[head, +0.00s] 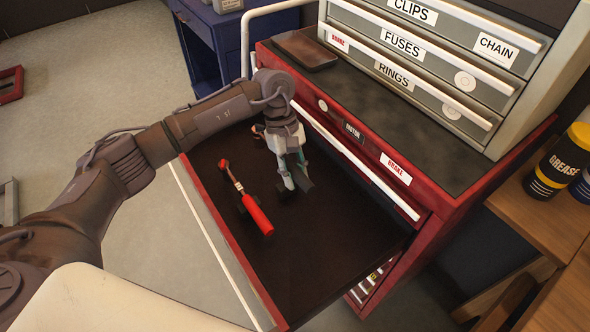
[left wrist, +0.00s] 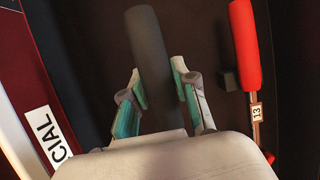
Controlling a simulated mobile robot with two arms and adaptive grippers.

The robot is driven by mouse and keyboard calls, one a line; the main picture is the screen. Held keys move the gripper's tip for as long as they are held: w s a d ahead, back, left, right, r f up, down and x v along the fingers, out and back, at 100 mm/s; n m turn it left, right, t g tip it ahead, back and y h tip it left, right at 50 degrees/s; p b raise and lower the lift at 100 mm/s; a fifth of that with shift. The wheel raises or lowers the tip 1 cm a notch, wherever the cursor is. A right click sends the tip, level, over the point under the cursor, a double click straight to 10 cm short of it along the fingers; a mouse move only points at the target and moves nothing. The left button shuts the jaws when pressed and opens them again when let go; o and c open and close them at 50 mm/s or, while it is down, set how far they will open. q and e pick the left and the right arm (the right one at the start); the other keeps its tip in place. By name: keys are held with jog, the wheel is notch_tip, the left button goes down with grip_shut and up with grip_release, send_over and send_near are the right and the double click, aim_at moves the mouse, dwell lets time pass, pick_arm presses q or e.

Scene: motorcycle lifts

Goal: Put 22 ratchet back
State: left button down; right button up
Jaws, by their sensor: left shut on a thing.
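My left gripper (head: 295,184) reaches down into an open drawer (head: 330,262) of the red tool cabinet. In the left wrist view its two fingers (left wrist: 156,72) are shut on the dark grey handle of a tool (left wrist: 150,35). The rest of that tool is hidden under the gripper, and no number on it shows. A red-handled ratchet (head: 257,213) lies in the drawer, to the left of the gripper in the head view. It also shows at the right of the left wrist view (left wrist: 246,50), with a tag reading 13. My right gripper is not in view.
The drawer's front edge (head: 215,240) and the cabinet face (head: 345,155) bound the space. A grey drawer unit (head: 440,62) and a dark flat object (head: 304,49) stand on top. The near part of the drawer floor is bare. A grease can (head: 558,160) stands at right.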

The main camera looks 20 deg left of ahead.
aim_at(287, 160)
pick_arm(q)
jog(key=shift+f+b, duration=1.05)
jog(key=shift+f, duration=1.75)
jog(key=shift+s+d+r, duration=0.1)
jog(key=shift+r, duration=0.1)
jog(key=shift+f+b, duration=0.55)
jog(key=shift+b, duration=0.35)
jog(key=c, duration=0.8)
grip_release()
jog(key=v, duration=1.2)
jog(key=shift+s, duration=0.1)
